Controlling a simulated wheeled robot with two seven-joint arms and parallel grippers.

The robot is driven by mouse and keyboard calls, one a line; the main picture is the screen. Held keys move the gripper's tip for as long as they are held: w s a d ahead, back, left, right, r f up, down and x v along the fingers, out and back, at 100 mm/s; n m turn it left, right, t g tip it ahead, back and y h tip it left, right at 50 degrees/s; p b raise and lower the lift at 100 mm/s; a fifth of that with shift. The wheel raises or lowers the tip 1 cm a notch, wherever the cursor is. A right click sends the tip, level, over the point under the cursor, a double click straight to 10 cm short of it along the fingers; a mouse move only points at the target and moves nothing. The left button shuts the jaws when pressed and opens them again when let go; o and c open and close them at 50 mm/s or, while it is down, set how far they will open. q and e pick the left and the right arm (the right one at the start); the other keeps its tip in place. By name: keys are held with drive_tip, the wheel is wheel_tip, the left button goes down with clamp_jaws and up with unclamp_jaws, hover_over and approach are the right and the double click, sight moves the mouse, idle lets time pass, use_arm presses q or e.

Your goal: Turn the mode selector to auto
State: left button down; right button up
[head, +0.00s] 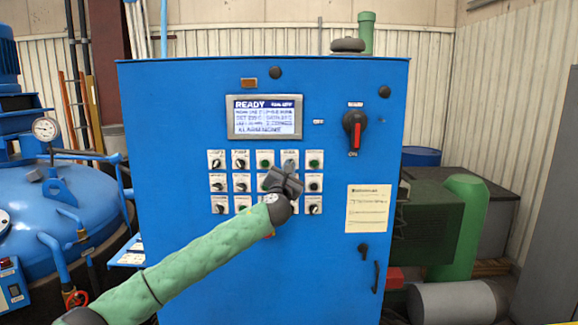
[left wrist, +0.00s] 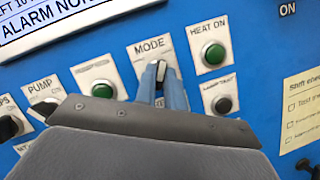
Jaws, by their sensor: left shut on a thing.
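The mode selector (left wrist: 161,72) is a small dark knob with a light pointer, under the label MODE on the blue control cabinet. In the left wrist view it sits between the two bluish fingers of my left gripper (left wrist: 162,88), which are shut on it. In the head view my left gripper (head: 290,168) reaches to the top row of controls and covers most of the selector. The position marks around the knob are hidden or too small to read. My right gripper is not in view.
A green HEAT ON button (left wrist: 214,54) is right of the selector; another green button (left wrist: 103,89) and the PUMP knob (left wrist: 43,109) are left. A display (head: 265,117) reading READY is above. A red-handled switch (head: 354,127) sits to the upper right.

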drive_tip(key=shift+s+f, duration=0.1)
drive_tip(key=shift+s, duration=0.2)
use_arm(q)
drive_tip(key=c, duration=1.5)
unclamp_jaws()
